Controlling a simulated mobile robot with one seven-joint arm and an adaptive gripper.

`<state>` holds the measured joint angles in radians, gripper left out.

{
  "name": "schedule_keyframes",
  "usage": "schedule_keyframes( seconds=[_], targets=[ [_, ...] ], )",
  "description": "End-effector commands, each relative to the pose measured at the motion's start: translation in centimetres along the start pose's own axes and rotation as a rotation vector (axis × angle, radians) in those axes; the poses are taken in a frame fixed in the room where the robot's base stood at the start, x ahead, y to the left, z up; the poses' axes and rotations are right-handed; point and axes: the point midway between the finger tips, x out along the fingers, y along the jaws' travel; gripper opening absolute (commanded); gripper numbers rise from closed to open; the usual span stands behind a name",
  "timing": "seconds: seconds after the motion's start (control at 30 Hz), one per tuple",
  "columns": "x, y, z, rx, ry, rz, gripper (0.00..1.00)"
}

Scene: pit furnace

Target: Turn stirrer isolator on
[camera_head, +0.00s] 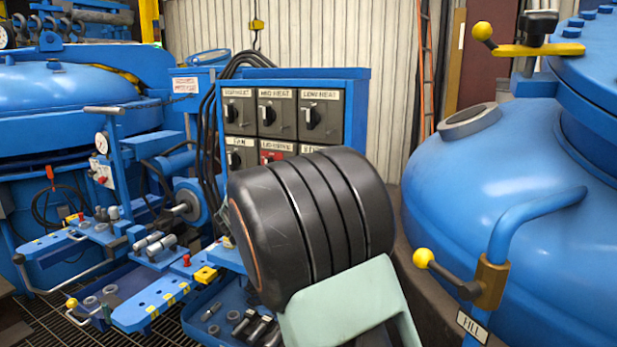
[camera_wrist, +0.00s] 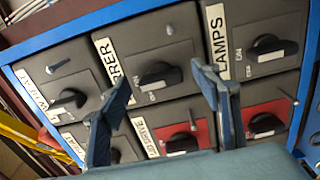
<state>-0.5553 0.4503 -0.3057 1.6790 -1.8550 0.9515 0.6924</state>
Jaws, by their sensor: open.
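The stirrer isolator (camera_wrist: 160,75) is a black rotary knob on a dark grey box. Its white label, partly cut off by perspective, ends in "RER". In the head view, only the top edge of what looks like its label (camera_head: 312,149) shows above my arm. My gripper (camera_wrist: 158,80) is open in front of the panel, with one finger to each side of this knob in the wrist view. I see no clear contact, and the remaining distance is hard to judge. The knob's handle lies roughly sideways in the wrist picture; its on/off position is hard to read.
Similar knobs sit close around it: a heat isolator (camera_wrist: 68,103), the lamps isolator (camera_wrist: 268,52) and red-plated isolators (camera_wrist: 182,143). The blue panel frame (camera_head: 355,110) surrounds them. Black cables (camera_head: 208,130) hang left of the panel. A large blue vessel (camera_head: 480,200) stands right.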

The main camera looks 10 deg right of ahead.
Motion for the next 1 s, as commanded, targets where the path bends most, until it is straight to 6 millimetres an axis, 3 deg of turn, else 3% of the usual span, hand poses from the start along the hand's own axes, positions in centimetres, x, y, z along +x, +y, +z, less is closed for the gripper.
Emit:
schedule_keyframes(
  seconds=[0.5,0.7,1.0],
  targets=[
    [-9.8,0.0,-0.1,0.001,0.004,-0.001,0.58],
    [-11.3,0.0,-0.1,0.001,0.003,-0.001,0.58],
    [-11.4,0.0,0.0,0.001,0.002,-0.001,0.58]
  ],
)
